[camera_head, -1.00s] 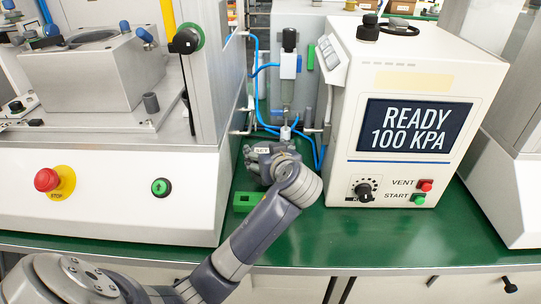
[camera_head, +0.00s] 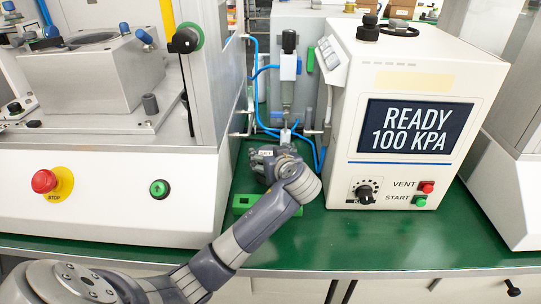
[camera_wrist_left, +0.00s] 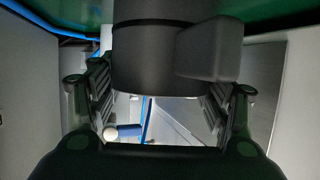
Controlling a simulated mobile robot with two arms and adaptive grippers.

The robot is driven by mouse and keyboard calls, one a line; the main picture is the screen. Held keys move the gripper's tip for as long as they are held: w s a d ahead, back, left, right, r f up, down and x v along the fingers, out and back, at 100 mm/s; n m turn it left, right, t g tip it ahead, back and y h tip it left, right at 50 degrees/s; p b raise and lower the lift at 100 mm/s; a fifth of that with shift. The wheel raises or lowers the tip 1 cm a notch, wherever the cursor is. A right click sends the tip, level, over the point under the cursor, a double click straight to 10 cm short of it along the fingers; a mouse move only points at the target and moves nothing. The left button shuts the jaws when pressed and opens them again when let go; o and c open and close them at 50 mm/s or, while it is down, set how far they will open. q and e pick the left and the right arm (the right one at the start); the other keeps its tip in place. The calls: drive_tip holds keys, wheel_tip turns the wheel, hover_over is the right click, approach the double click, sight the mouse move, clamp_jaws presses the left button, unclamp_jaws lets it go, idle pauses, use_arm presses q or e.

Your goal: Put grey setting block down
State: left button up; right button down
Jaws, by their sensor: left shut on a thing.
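The grey setting block (camera_head: 266,153) shows in the head view only as a small part with a pale "SET" label, at my left gripper. My left gripper (camera_head: 262,164) is shut on it above the green bench, between the white machine and the white control box. The wrist and fingers hide most of the block. In the left wrist view, the two fingers stand either side of a large dark rounded shape (camera_wrist_left: 160,65); I cannot tell whether this is the block. The gap between block and bench is not clear. My right gripper is not in view.
A green fixture (camera_head: 243,203) lies on the bench (camera_head: 300,245) just below my gripper. The control box (camera_head: 400,90), reading "READY 100 KPA", stands close on the right. The machine (camera_head: 110,190) stands on the left. Blue hoses (camera_head: 318,156) run behind. The bench front is clear.

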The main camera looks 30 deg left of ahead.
use_arm(q)
drive_tip(key=o, duration=1.4)
drive_tip(key=shift+f, duration=0.1)
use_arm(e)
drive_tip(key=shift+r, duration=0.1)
use_arm(q)
drive_tip(key=shift+s+d+r, duration=0.1)
drive_tip(key=shift+d+r, duration=0.05)
drive_tip(key=shift+r, duration=0.05)
drive_tip(key=p+v, duration=0.1)
drive_tip(key=v, duration=1)
drive_tip(key=shift+s+d+r, duration=0.1)
drive_tip(key=shift+s+d, duration=0.15)
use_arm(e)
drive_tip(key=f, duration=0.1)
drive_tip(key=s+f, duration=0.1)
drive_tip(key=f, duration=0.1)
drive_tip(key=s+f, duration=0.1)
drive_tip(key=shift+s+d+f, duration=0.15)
